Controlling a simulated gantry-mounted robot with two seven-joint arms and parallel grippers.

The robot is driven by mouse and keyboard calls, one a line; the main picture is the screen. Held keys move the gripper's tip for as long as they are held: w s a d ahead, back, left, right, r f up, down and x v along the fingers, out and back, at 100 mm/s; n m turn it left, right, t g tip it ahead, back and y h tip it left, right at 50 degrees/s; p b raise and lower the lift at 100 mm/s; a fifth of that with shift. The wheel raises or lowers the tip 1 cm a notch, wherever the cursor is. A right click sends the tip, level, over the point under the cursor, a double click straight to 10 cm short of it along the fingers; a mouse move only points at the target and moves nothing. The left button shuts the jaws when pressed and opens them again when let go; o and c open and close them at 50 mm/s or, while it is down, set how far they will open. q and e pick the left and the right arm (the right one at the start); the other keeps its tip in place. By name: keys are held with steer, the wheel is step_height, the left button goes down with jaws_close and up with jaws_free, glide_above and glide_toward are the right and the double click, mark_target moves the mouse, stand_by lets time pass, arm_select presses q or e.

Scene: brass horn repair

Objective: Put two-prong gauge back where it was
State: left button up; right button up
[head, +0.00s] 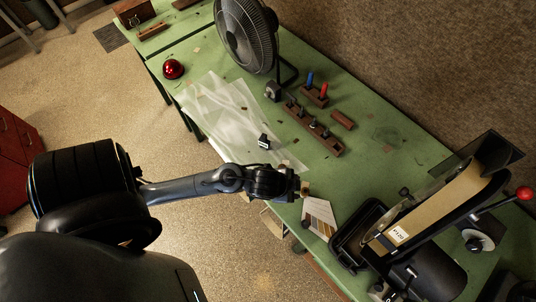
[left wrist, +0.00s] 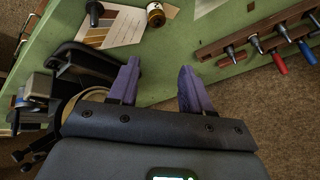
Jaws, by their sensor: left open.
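I cannot make out for certain which object is the two-prong gauge. A small dark piece with a pale face (head: 264,141) lies on the clear plastic sheet (head: 225,108) in the head view; its shape is too small to tell. A long wooden rack (head: 325,143) holds several dark tools upright, and it also shows in the left wrist view (left wrist: 238,43). My left gripper (left wrist: 158,68) is open, with nothing seen between its purple fingers. In the head view it hangs over the bench's front edge, near a small amber jar (left wrist: 156,15). My right gripper is not in view.
A colour-striped card (head: 319,217) lies right of my left gripper, beside a black tray (head: 352,238) and a belt machine (head: 425,215). A fan (head: 246,35), a red dome (head: 173,68) and a small block with blue and red handles (head: 314,97) stand farther back.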

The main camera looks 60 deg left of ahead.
arm_select(q)
steer(key=s+r+n+g, duration=0.2)
steer(key=s+r+n, duration=0.1)
steer(key=s, duration=0.6)
steer(key=shift+r+n+g, duration=0.2)
steer(key=shift+n+g, duration=0.1)
steer(key=shift+n, duration=0.6)
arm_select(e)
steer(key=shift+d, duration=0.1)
arm_select(q)
steer(key=shift+a+r, duration=0.1)
